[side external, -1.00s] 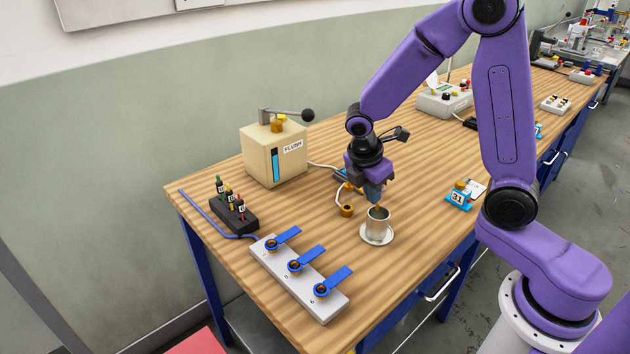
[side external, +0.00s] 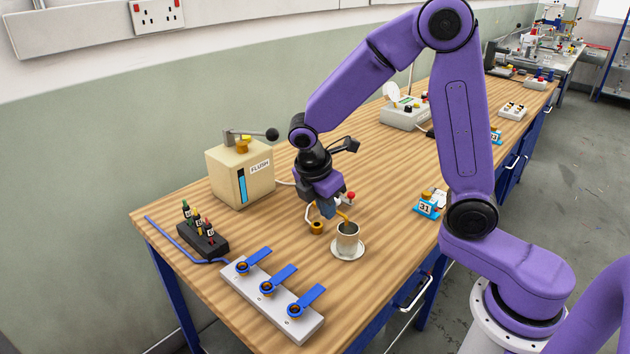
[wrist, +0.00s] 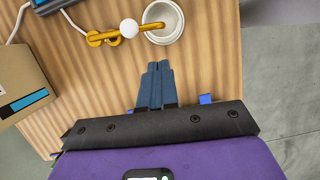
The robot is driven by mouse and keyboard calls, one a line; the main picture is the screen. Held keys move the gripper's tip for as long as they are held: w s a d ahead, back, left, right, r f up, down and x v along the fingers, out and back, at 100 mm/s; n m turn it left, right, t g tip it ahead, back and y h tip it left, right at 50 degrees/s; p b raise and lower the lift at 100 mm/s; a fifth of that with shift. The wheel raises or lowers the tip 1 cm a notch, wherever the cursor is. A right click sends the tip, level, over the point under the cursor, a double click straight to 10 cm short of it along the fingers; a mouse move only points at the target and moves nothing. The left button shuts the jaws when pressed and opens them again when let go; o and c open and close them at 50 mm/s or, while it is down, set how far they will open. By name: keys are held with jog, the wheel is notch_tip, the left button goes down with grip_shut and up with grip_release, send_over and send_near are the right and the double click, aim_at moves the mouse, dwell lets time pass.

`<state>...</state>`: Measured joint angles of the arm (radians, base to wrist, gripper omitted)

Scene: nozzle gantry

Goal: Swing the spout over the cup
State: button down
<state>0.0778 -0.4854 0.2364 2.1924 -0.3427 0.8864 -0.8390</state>
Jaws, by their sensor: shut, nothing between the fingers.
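The brass spout (wrist: 148,27) is a thin bent tube running from a round brass base, with a pale ball above it in the wrist view. Its outer end reaches over the rim of the metal cup (wrist: 170,17), and the side view shows the spout end (side external: 343,216) above the cup (side external: 347,236). In the side view my gripper (side external: 325,208) partly hides the spout's fixture.
A beige FLUSH box (side external: 240,175) with a lever stands at the left. A white panel (side external: 272,305) with blue levers lies near the front edge, beside a black block (side external: 203,240) with coloured plugs.

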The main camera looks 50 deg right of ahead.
jog(key=v, duration=0.8)
jog(key=s+f+m+y, duration=0.1)
jog(key=s+m+y, duration=0.1)
jog(key=s, duration=0.9)
jog(key=s+d+f+m+y, duration=0.1)
jog(key=s+m, duration=0.1)
jog(key=s, duration=1)
jog(key=shift+s+d+f+y, duration=0.15)
jog(key=shift+d+f+y, duration=0.15)
jog(key=shift+y, duration=0.1)
